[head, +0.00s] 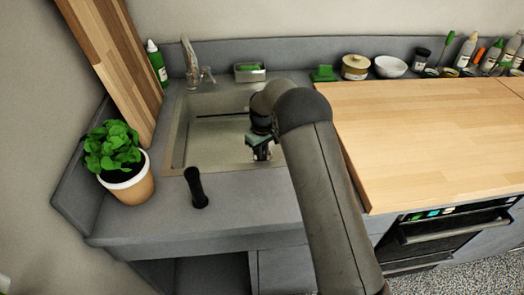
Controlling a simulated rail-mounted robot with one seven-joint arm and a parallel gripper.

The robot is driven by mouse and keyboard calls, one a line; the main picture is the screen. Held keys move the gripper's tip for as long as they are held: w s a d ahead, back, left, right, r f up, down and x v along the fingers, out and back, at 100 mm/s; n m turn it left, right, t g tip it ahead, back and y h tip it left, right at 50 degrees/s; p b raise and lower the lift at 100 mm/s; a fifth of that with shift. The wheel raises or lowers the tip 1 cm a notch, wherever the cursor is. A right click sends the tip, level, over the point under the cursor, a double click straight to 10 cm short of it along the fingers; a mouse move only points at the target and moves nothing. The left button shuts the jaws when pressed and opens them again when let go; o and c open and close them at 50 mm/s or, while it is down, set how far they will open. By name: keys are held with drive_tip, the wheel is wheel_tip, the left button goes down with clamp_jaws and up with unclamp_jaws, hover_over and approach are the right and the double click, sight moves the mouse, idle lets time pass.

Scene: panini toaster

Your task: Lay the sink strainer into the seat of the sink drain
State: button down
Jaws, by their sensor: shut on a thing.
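My gripper (262,153) hangs over the right side of the sink basin (212,148), pointing down. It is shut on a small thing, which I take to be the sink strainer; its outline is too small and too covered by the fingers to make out. The sink drain and its seat cannot be made out; my gripper and arm cover the right part of the basin. I cannot tell how high the gripper is above the basin floor.
A faucet (200,76) and a sponge holder (250,72) stand behind the sink. A potted plant (125,175) stands at left, and a dark upright cylinder (195,187) at the front. A wooden worktop (425,130) lies right.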

drive_tip(key=shift+f, duration=0.1)
idle(0.3)
drive_tip(key=shift+f+b, duration=0.85)
drive_tip(key=shift+f, duration=0.15)
drive_tip(key=shift+r, duration=0.1)
drive_tip(key=c, duration=1.4)
unclamp_jaws()
drive_tip(key=shift+o, duration=0.2)
wheel_tip(320, 180, up, 17)
drive_tip(key=b, duration=0.1)
drive_tip(key=shift+r, duration=0.2)
